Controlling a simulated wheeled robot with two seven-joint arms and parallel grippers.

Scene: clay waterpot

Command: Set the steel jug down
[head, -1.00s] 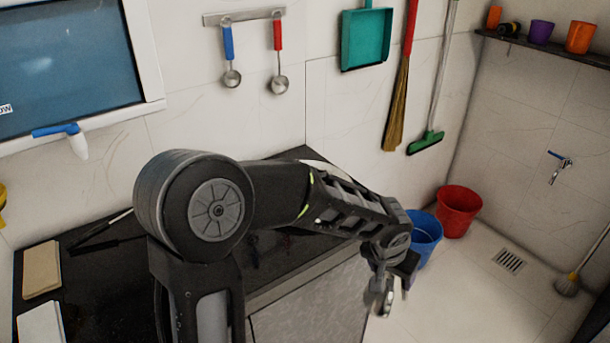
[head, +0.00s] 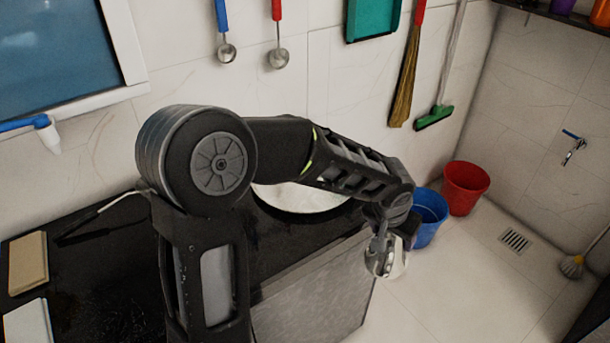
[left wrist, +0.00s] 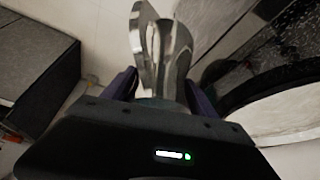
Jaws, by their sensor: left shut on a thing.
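The steel jug (head: 397,262) is shiny and hangs in my left gripper (head: 384,243), beyond the counter's right end and above the floor. Part of it is hidden by the gripper. In the left wrist view the jug (left wrist: 160,48) stands between the two dark fingers of my left gripper (left wrist: 162,90), which is shut on it. My right gripper is not in view.
A black counter (head: 110,270) runs along the wall, with a round white basin or dish (head: 300,198) partly behind my arm. Blue (head: 430,215) and red (head: 466,187) buckets stand on the floor. A floor drain (head: 514,240) lies right of them.

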